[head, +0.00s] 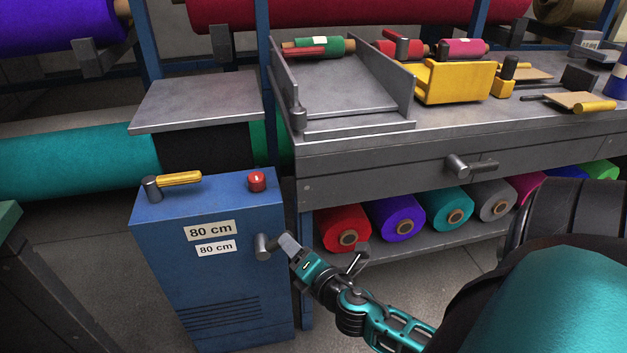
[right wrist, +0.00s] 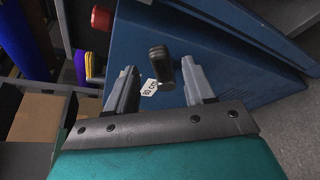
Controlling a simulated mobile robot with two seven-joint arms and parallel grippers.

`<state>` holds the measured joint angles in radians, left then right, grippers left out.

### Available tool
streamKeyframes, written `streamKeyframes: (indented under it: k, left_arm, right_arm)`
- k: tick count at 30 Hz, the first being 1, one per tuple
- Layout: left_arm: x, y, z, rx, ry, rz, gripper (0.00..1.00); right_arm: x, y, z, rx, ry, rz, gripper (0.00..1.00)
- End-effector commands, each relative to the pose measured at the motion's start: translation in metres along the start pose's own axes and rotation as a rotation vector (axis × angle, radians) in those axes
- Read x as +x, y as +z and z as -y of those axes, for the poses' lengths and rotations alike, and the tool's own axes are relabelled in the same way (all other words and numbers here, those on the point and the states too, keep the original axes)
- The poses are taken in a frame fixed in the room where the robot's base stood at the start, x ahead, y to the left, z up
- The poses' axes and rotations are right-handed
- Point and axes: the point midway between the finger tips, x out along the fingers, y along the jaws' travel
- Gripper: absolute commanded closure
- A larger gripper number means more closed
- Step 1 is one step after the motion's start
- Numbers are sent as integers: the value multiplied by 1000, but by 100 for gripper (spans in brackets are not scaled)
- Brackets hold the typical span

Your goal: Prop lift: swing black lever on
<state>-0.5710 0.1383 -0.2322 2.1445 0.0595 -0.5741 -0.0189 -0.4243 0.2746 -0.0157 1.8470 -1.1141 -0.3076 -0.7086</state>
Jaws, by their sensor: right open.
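The lift is a blue cabinet (head: 170,260) with a grey platform (head: 195,100) above it. A dark lever (head: 264,247) sticks out from the right part of its front, beside the 80 cm labels (head: 210,230). My right gripper (head: 286,244) is open at this lever. In the right wrist view the dark lever (right wrist: 160,64) stands between the two spread fingers of the gripper (right wrist: 159,80), with gaps on both sides. A yellow-handled lever (head: 178,179) lies on the cabinet top, next to a red button (head: 257,181). My left gripper is not in view.
A grey workbench (head: 340,165) with a drawer handle (head: 472,166) stands right of the cabinet. Several felt rolls (head: 398,217) lie on the shelf below it. A large teal roll (head: 75,160) lies behind the cabinet. Floor (head: 115,240) is bare left of the cabinet.

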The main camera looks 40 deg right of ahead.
Motion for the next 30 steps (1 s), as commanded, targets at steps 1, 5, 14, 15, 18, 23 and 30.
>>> streamKeyframes:
  k: [1,5,14,15,18,23,30]
  left_arm:
    - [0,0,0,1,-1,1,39]
    - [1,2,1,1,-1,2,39]
    - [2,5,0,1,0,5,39]
    - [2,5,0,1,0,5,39]
    - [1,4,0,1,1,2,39]
    - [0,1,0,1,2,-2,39]
    - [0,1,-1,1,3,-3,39]
  right_arm:
    - [-12,-1,1,3,-3,-1,47]
    - [-37,-1,1,4,-3,0,47]
    - [-70,0,1,2,-1,1,47]
    - [-72,0,1,1,-1,1,47]
    - [-74,0,0,0,0,1,47]
    - [-74,0,0,0,0,1,47]
    - [-74,0,0,0,0,1,47]
